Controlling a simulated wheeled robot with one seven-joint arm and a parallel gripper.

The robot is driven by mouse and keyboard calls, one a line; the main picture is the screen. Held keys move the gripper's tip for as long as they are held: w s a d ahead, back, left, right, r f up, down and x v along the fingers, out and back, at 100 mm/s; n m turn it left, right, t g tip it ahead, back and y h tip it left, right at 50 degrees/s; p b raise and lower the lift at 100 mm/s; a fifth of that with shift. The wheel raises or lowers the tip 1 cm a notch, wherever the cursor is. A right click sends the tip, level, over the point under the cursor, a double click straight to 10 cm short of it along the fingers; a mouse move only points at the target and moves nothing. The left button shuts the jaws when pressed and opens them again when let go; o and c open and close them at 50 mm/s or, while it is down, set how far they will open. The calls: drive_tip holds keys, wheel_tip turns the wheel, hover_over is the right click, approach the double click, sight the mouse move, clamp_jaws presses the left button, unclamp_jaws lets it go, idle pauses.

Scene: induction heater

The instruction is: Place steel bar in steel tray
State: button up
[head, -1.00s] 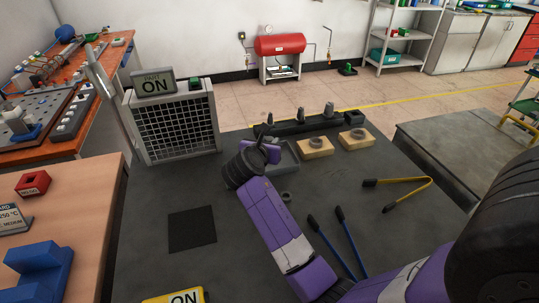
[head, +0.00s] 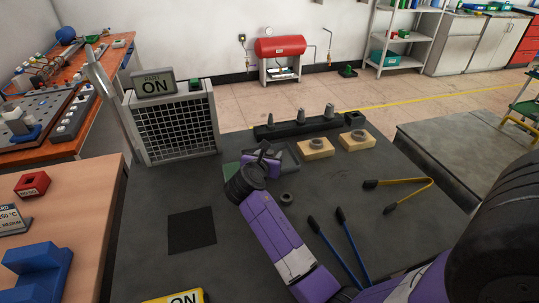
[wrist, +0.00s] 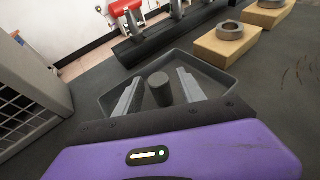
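The steel tray (wrist: 213,75) is a shallow grey tray on the dark bench; it shows partly behind my gripper in the head view (head: 291,156). The steel bar (wrist: 160,90) is a short dark cylinder, seen end-up between my fingers and within the tray's outline. My gripper (wrist: 158,76) is open, with a visible gap between each finger and the bar. It is over the tray in the head view (head: 264,157). The bar's lower end is hidden, so I cannot tell whether it touches the tray floor.
A black rack (head: 305,126) with upright pieces stands behind the tray. Wooden blocks (head: 315,153) with rings are to its right. A loose ring (head: 287,197), blue-handled tongs (head: 340,245) and yellow tongs (head: 415,190) lie on the bench. A grilled unit (head: 175,130) stands left.

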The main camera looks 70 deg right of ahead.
drive_tip(key=shift+r, duration=0.2)
drive_tip(key=v, duration=1.2)
drive_tip(key=shift+f, duration=0.15)
